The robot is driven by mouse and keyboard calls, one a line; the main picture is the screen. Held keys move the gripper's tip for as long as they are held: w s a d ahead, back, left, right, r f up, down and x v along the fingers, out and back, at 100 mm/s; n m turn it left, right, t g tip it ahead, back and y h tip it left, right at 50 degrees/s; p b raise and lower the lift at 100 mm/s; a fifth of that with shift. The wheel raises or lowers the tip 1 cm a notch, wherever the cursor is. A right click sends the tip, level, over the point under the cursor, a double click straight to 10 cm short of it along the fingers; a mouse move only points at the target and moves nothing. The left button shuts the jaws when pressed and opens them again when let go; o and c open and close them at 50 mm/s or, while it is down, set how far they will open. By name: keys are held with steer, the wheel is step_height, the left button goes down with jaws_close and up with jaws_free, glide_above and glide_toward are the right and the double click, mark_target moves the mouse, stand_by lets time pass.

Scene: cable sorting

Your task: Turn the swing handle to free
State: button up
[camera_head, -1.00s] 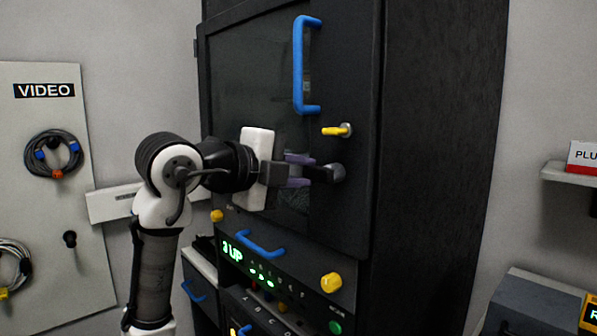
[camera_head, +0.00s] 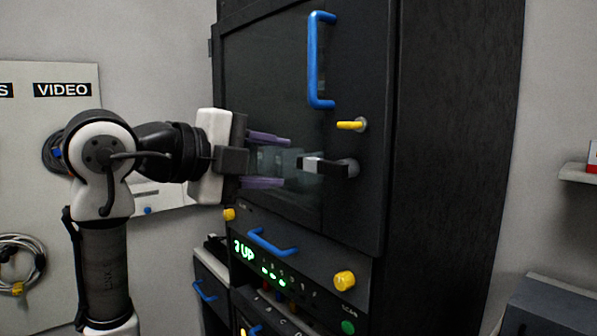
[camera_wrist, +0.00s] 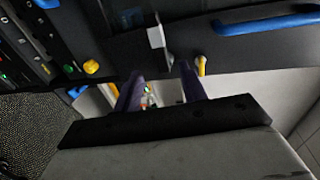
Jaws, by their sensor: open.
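The swing handle (camera_head: 338,167) is a dark lever with a pale end on the black cabinet door. It points left from its pivot, about level, below a small yellow lever (camera_head: 350,125). My gripper (camera_head: 287,162) is open, with its purple fingers just left of the handle's pale end, one higher and one lower. Nothing is held between them. In the wrist view the pale end of the handle (camera_wrist: 156,38) shows just beyond the open fingertips of my gripper (camera_wrist: 160,74). The handle's pivot is not clear there.
A long blue door pull (camera_head: 314,60) is above the handle. Below the door is a panel with a green display (camera_head: 243,251), a blue pull (camera_head: 270,243) and yellow knobs (camera_head: 344,282). A cable board (camera_head: 60,120) stands at the left. A shelf (camera_head: 578,174) is at the right.

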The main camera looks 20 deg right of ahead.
steer(key=v, duration=0.5)
steer(key=shift+a+b, duration=0.1)
steer(key=shift+b, duration=0.2)
